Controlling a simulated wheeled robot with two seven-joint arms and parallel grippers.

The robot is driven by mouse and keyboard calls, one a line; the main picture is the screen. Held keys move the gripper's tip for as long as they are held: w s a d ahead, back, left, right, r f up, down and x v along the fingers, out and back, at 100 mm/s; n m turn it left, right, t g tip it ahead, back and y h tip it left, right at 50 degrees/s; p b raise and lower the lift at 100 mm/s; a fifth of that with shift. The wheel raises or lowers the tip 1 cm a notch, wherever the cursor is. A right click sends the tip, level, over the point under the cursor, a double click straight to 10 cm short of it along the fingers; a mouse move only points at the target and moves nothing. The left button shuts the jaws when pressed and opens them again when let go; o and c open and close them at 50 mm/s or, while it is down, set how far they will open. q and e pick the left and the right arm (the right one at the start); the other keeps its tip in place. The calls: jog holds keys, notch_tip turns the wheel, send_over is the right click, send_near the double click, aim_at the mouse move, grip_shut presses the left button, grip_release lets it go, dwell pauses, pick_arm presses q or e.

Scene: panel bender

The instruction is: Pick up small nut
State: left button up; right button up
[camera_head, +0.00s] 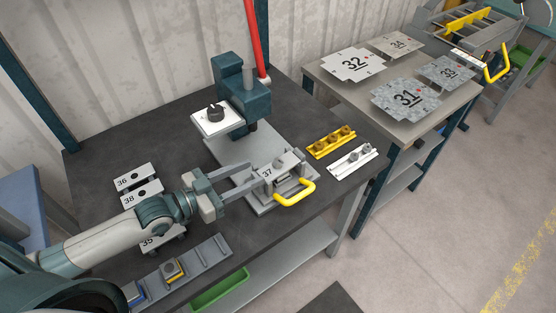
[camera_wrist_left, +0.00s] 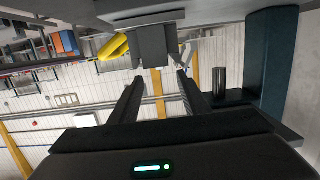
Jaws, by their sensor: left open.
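Small nut-like pieces sit on two short rails at the right of the dark bench. The yellow rail (camera_head: 331,142) carries several brown ones, and the white rail (camera_head: 353,162) carries grey ones (camera_head: 366,149). I cannot tell which is the small nut. My left gripper (camera_head: 254,176) is open, its fingers pointing right towards the block marked 37 (camera_head: 268,173) on the press base, left of both rails. In the left wrist view the open fingers (camera_wrist_left: 160,78) have nothing between them; a grey block (camera_wrist_left: 152,45) is just beyond their tips. My right gripper is not in view.
A teal press (camera_head: 240,90) stands behind the gripper, with a yellow handle (camera_head: 295,192) in front. A grey tray (camera_head: 205,258) and plates marked 36 (camera_head: 122,181) and 38 lie left. A side table (camera_head: 325,77) holds numbered sheets.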

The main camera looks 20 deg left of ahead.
aim_at(274, 163)
pick_arm(q)
jog(key=shift+p+x, duration=0.4)
jog(key=shift+x, duration=1.75)
jog(key=shift+w+d, duration=0.3)
jog(key=shift+w, duration=0.05)
jog(key=p+x, duration=0.1)
jog(key=x, duration=0.4)
jog(key=shift+p, duration=0.4)
grip_shut()
